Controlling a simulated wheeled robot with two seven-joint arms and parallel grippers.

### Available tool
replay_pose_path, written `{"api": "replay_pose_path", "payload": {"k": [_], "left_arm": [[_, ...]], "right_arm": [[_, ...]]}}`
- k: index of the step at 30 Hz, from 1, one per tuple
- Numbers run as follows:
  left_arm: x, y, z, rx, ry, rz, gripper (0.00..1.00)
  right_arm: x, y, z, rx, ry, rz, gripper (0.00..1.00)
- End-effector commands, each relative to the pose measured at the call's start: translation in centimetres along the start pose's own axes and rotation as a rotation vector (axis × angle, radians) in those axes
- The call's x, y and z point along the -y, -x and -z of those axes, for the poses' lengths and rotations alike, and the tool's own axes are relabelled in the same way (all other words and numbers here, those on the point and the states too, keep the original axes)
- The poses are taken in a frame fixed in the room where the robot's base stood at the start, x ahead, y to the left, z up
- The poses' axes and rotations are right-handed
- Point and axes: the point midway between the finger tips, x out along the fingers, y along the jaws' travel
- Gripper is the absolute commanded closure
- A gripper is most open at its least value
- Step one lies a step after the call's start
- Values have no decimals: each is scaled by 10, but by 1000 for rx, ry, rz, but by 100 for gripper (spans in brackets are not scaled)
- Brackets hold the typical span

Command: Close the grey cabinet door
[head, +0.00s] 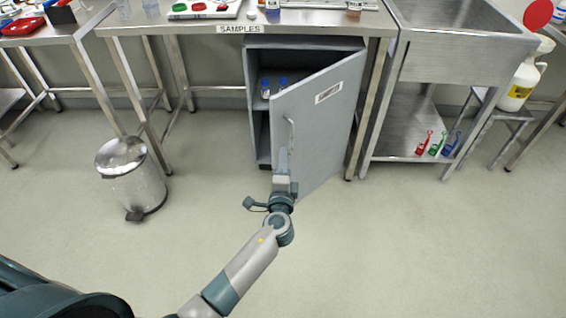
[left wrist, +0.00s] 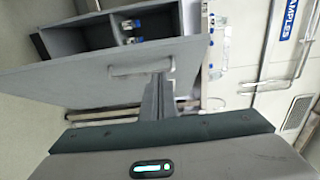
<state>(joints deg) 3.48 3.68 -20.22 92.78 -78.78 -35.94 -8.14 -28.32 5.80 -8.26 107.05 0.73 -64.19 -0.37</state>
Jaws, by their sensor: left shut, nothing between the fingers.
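The grey cabinet (head: 249,100) stands under the steel table, and its grey door (head: 325,115) is partly open, hinged on the right and swung out towards me. The door has a label and a bar handle (head: 291,132); the handle also shows in the left wrist view (left wrist: 141,69). Small blue-capped bottles (head: 265,90) stand on the shelf inside. My left gripper (head: 282,154) is shut and empty, in front of the door near the lower end of the handle. In the left wrist view its fingers (left wrist: 158,82) point at the door by the handle; I cannot tell whether they touch. My right gripper is not in view.
The steel table (head: 200,27) with the SAMPLES label is above the cabinet. A pedal bin (head: 130,175) stands to the left. A steel sink unit (head: 445,60) with a lower shelf is close on the right. The floor in front is clear.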

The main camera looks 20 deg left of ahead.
Motion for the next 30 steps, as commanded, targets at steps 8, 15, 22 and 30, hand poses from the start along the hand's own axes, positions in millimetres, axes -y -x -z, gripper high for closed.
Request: {"api": "replay_pose_path", "payload": {"k": [8,15,22,30], "left_arm": [[2,-52,0,0,-1,1,100],[1,-76,-19,-1,-2,-1,100],[0,-85,-28,0,0,0,100],[0,-85,-28,-1,1,-1,100]], "right_arm": [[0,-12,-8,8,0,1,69],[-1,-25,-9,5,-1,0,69],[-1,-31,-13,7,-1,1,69],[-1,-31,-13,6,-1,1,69]]}}
